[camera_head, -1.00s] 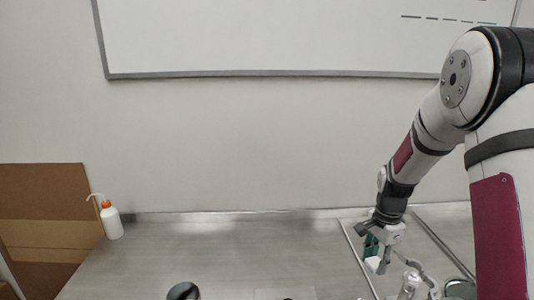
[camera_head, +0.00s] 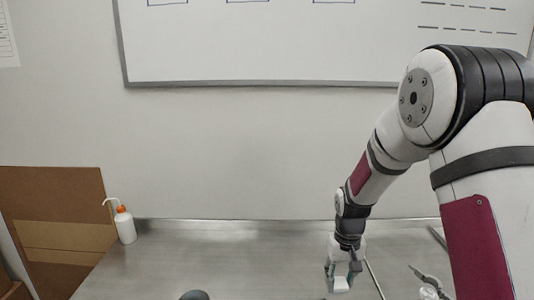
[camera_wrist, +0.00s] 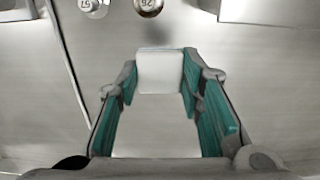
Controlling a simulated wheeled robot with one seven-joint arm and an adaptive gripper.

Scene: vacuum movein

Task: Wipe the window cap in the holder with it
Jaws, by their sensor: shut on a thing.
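My gripper (camera_head: 342,284) hangs low over the metal table, right of the middle in the head view. In the wrist view its teal fingers (camera_wrist: 160,84) are shut on a white folded wipe (camera_wrist: 160,72), which sits between the fingertips. The wipe also shows as a small pale block in the head view (camera_head: 341,286). I cannot clearly make out the window cap or its holder.
A white wash bottle with an orange cap (camera_head: 125,226) stands at the table's back left, near brown cardboard (camera_head: 60,230). A dark round object (camera_head: 194,295) is at the bottom edge. A thin rail (camera_head: 374,279) and metal fittings (camera_head: 430,284) lie right of my gripper. The table's middle is clear.

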